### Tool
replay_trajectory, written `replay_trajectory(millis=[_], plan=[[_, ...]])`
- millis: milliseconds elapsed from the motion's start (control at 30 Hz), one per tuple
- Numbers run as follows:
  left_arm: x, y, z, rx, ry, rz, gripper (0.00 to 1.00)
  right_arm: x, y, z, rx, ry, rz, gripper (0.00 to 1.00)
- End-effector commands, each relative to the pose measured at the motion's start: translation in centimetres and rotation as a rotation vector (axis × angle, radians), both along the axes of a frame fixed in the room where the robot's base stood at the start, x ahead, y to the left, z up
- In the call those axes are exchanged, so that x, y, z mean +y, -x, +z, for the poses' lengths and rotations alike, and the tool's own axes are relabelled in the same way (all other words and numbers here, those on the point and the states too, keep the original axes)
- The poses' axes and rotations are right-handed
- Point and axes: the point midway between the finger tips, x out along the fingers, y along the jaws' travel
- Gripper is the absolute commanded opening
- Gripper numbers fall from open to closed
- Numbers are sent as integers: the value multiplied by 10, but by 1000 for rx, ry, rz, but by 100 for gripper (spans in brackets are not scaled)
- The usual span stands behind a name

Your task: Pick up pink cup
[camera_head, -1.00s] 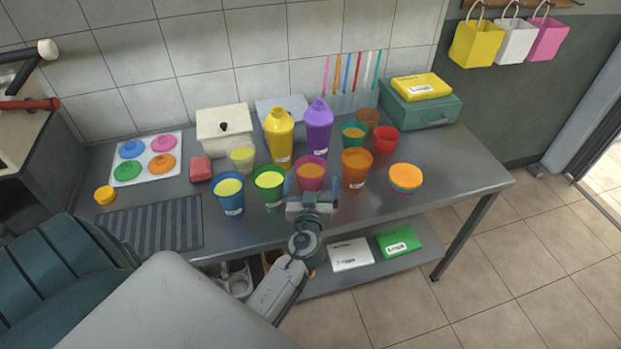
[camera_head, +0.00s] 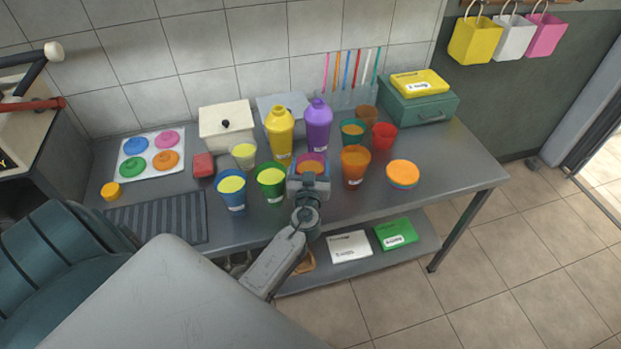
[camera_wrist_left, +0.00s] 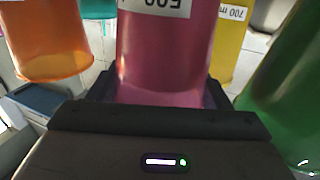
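The pink cup (camera_head: 312,161), with orange contents, stands in the front row on the metal table. My left gripper (camera_head: 309,178) is at its near side and hides its lower part. In the left wrist view the pink cup (camera_wrist_left: 165,50) fills most of the space between the two fingers (camera_wrist_left: 160,92). The fingers stand on both sides of it and look spread, with hardly any gap to the cup's wall; firm contact does not show. My right gripper is not in view.
A green cup (camera_head: 271,187) stands close on the left and an orange cup (camera_head: 354,170) close on the right. Yellow (camera_head: 281,135) and purple (camera_head: 318,127) bottles stand behind. A stack of orange-topped lids (camera_head: 403,173) lies farther right. The table's right end is clear.

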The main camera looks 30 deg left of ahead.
Motion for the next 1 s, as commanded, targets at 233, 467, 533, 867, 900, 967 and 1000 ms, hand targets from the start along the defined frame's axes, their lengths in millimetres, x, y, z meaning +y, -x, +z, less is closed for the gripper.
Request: replay_trajectory(millis=[233,467,533,867,900,967,1000], plan=[[0,0,1,-1,0,0,20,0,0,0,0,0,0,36],[0,0,1,-1,0,0,20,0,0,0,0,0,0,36],[0,0,1,-1,0,0,20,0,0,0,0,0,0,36],[0,0,13,-4,0,0,20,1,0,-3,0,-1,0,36],[0,0,16,-4,1,-1,20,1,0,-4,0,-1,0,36],[0,0,20,-4,1,-1,20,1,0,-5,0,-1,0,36],[0,0,23,-4,0,0,20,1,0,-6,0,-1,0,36]])
